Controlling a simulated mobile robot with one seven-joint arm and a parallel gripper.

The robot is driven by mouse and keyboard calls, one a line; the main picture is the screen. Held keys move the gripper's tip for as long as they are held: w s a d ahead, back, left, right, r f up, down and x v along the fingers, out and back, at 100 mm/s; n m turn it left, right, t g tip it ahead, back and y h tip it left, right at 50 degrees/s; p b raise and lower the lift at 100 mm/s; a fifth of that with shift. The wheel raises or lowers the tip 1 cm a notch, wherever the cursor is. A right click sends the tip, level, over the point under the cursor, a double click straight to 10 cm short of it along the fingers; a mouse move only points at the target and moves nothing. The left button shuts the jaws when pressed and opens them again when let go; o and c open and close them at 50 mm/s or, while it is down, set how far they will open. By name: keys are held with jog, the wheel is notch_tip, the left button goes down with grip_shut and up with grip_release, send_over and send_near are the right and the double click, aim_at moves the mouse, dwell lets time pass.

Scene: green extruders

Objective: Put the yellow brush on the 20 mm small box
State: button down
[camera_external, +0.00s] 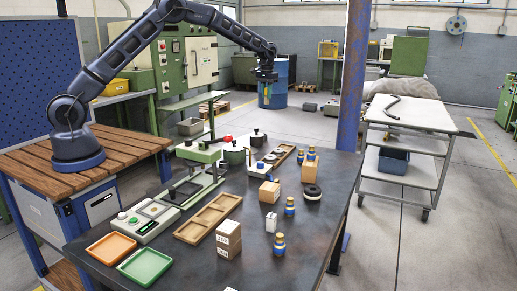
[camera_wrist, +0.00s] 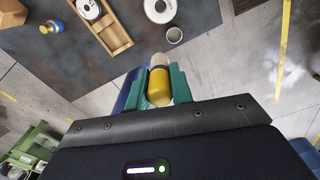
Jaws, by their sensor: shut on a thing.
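My gripper (camera_external: 266,78) hangs high beyond the far end of the dark table in the external view. In the wrist view its green fingers (camera_wrist: 160,82) are shut on the yellow brush (camera_wrist: 159,90), with the pale bristle end pointing away from the wrist. In the external view the brush (camera_external: 267,92) is a small yellow spot below the gripper. A small white box (camera_external: 271,222) stands at mid-table. A larger tan box with white printed sides (camera_external: 228,241) stands nearer the front; its print is too small to read surely. I cannot tell which is the 20 mm box.
Several blue-and-yellow bottles (camera_external: 279,244), tan boxes (camera_external: 269,191) and a black ring (camera_external: 312,193) crowd the right side of the table (camera_external: 300,262). A wooden tray (camera_external: 208,218) and orange tray (camera_external: 111,248) lie left. A blue post (camera_external: 353,80) rises beyond the table.

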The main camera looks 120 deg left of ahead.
jog(key=w+d+r, duration=0.1)
jog(key=w+d, duration=1)
notch_tip(320, 180, up, 3)
send_over(270, 186)
notch_tip(270, 186, down, 20)
jog(key=shift+r, duration=0.2)
jog(key=shift+f, duration=0.1)
jog(key=c, duration=1.5)
grip_release()
jog(key=shift+o, duration=1.3)
